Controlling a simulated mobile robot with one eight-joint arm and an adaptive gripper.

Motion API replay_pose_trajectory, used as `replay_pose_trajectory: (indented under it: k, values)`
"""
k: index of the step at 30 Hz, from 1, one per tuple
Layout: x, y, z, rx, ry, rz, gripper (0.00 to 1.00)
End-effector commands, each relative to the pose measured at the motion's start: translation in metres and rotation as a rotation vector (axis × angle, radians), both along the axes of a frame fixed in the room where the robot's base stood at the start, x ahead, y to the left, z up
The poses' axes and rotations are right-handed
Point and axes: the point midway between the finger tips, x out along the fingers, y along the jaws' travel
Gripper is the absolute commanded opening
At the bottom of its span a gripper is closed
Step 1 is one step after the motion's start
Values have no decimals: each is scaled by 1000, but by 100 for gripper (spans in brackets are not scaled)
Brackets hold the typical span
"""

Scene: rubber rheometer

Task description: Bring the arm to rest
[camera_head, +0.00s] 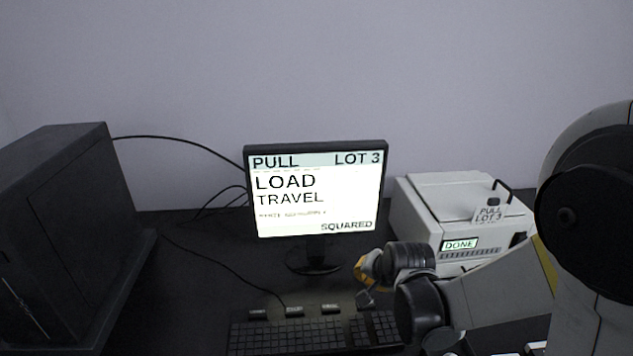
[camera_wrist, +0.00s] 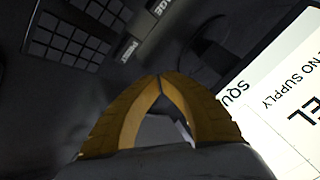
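My gripper (camera_head: 366,268) has yellow fingers. In the head view it hangs in front of the monitor's lower right edge, above the back right of the keyboard. In the wrist view the fingertips of my gripper (camera_wrist: 160,78) meet, and I see nothing held between them. My arm reaches in from the right, bent low in front of the white instrument. The monitor (camera_head: 315,190) reads "PULL LOT 3", "LOAD", "TRAVEL" and "SQUARED". Part of its screen (camera_wrist: 295,90) fills the right of the wrist view.
A keyboard (camera_head: 290,338) lies on the dark desk, with several small labelled blocks (camera_head: 294,311) behind it. A white instrument (camera_head: 450,200) with a "DONE" display stands at right, partly hidden by my arm. A black cabinet (camera_head: 70,230) stands at left. Cables cross the desk between cabinet and monitor.

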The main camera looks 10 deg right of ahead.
Motion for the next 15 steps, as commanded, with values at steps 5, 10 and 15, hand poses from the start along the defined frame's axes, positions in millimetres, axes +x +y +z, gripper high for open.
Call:
replay_pose_trajectory:
  k: [5,10,15]
  values:
    - [-24,0,35,-64,-2,70,0]
    - [-73,0,82,-177,-4,196,0]
    - [-129,-1,113,-294,-3,327,0]
